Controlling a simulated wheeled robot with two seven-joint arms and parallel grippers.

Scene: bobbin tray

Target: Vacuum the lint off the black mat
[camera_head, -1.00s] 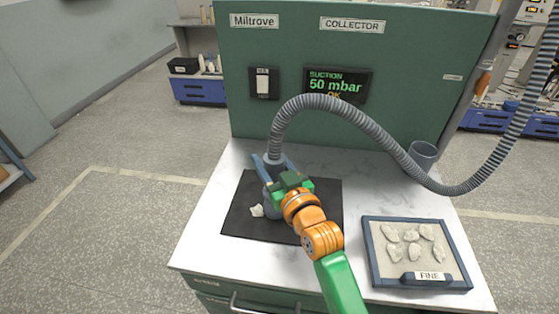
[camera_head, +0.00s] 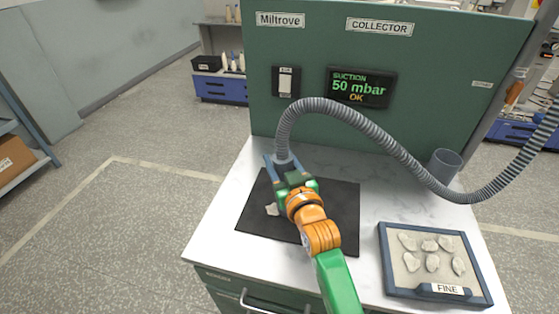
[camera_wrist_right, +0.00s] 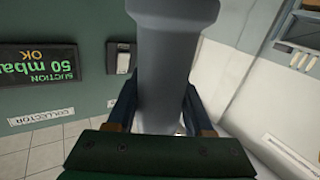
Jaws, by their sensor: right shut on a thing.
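The black mat (camera_head: 335,215) lies flat on the white bench top. A small pale tuft of lint (camera_head: 272,209) sits on the mat, left of my right wrist. My right gripper (camera_head: 284,168) is over the mat's upper left part and is shut on the grey hose nozzle (camera_wrist_right: 170,60), which stands between its fingers in the right wrist view. The ribbed hose (camera_head: 330,105) rises from the nozzle and arcs to the right. The nozzle's mouth is hidden behind my gripper, so I cannot tell whether it touches the mat. My left gripper is not in view.
A green collector panel (camera_head: 300,45) stands behind, with a switch (camera_head: 286,81) and a display (camera_head: 361,87) reading 50 mbar OK. A blue-framed tray (camera_head: 388,262) marked FINE holds several pale tufts at the right. An empty grey cup-like holder (camera_head: 446,165) stands at the back right.

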